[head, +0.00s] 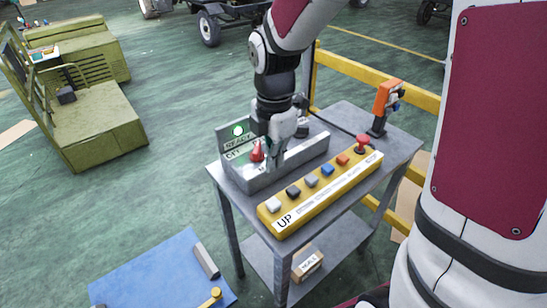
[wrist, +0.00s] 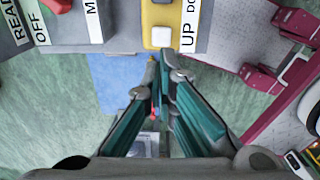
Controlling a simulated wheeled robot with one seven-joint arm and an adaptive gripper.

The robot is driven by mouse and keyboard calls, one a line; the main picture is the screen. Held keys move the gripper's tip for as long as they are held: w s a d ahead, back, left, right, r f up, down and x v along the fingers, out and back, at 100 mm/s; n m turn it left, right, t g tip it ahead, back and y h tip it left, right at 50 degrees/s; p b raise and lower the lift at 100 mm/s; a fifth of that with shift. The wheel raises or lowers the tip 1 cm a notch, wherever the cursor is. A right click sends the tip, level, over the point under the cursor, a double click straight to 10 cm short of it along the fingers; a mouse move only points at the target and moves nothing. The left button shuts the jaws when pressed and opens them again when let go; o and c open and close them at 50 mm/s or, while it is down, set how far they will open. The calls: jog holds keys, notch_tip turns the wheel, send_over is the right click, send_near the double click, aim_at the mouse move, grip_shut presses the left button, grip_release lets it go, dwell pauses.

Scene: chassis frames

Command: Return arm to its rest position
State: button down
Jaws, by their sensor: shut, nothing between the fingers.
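My gripper (head: 273,164) hangs from my arm over the grey control box (head: 312,153) on the cart. Its fingers point down, close beside the red switch (head: 257,152); I cannot tell from the head view whether they touch it. In the wrist view my gripper (wrist: 157,68) has its fingers together with nothing between them. Part of the grey box with its READ and OFF labels (wrist: 40,36) shows at the top left there.
The metal cart (head: 230,190) carries a yellow button panel (head: 325,195) and an orange device (head: 385,97). A yellow rail (head: 350,65) runs behind it. A blue mat (head: 160,270) lies on the floor at the front. Green furniture (head: 100,120) stands left, with open floor between.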

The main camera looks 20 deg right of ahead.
dwell(0.7)
jog(key=s+d+r+m+t, duration=0.2)
jog(key=s+r+m+t, duration=0.3)
jog(key=s+r+m, duration=1)
jog(key=s+m, duration=0.1)
jog(key=m, duration=0.5)
jog(key=shift+s+r+m, duration=0.2)
jog(key=shift+r+m, duration=0.05)
jog(key=shift+m, duration=0.05)
